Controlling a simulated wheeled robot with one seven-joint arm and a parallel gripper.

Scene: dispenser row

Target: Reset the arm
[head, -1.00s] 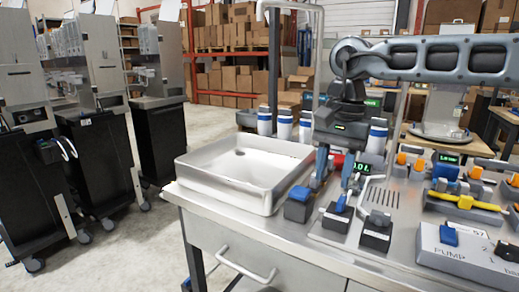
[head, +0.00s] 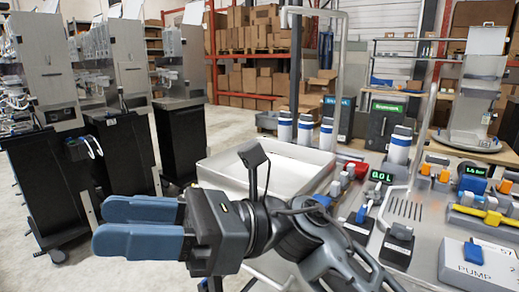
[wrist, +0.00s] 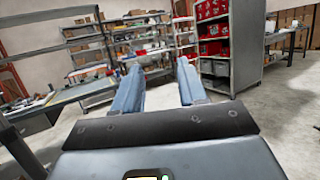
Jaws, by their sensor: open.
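My gripper (head: 140,226) is in the lower left of the head view, in front of the bench, with its fingers pointing left. The wrist view shows its two blue-grey fingers (wrist: 158,90) spread apart with nothing between them. The gripper is clear of the bench items. My folded arm hides part of the bench front and of the white basin (head: 225,168) behind it.
Black-and-grey carts (head: 125,150) stand at the left. Open floor (wrist: 255,110) and shelving (wrist: 140,45) show in the wrist view.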

